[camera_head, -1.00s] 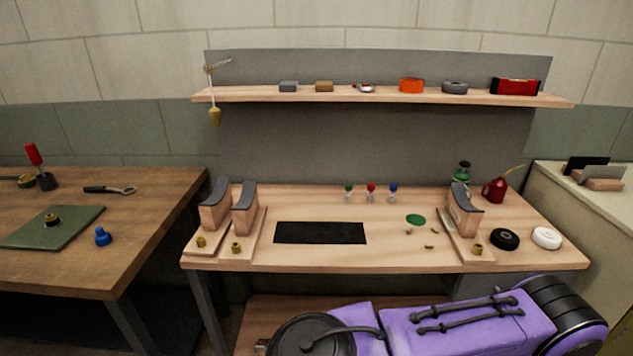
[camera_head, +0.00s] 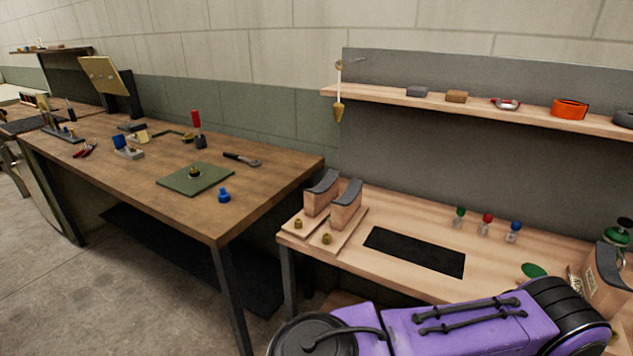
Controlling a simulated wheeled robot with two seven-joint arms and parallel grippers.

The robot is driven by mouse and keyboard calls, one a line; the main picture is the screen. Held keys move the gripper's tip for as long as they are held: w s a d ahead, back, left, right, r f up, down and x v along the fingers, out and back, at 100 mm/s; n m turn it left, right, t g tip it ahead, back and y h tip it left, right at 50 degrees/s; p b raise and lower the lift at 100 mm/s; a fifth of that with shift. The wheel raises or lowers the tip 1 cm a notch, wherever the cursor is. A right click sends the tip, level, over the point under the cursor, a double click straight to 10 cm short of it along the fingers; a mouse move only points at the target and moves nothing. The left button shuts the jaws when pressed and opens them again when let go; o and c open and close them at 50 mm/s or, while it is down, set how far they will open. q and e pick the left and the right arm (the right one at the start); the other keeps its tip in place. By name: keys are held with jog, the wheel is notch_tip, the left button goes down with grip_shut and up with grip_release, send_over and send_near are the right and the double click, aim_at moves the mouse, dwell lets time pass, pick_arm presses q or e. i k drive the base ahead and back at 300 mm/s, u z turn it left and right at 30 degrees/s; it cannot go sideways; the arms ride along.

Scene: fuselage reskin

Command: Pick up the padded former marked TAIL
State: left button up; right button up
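Three padded formers with dark curved tops stand upright on the light wooden bench (camera_head: 400,215). Two are side by side at its left end: the left former (camera_head: 319,199) and the one beside it (camera_head: 344,210), each on a wooden base with a brass knob. The third former (camera_head: 606,290) is at the right edge of the head view, partly cut off, with pale markings on its side too small to read. I cannot tell which is marked TAIL. Neither of my grippers is in view.
A black mat (camera_head: 414,251) lies right of the left pair, with small green, red and blue-topped items behind it. A shelf (camera_head: 470,101) runs above. A brown table (camera_head: 150,185) with tools and a green mat (camera_head: 196,179) stands left, across a narrow gap.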

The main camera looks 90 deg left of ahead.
aim_at(315, 211)
jog(key=u, duration=2)
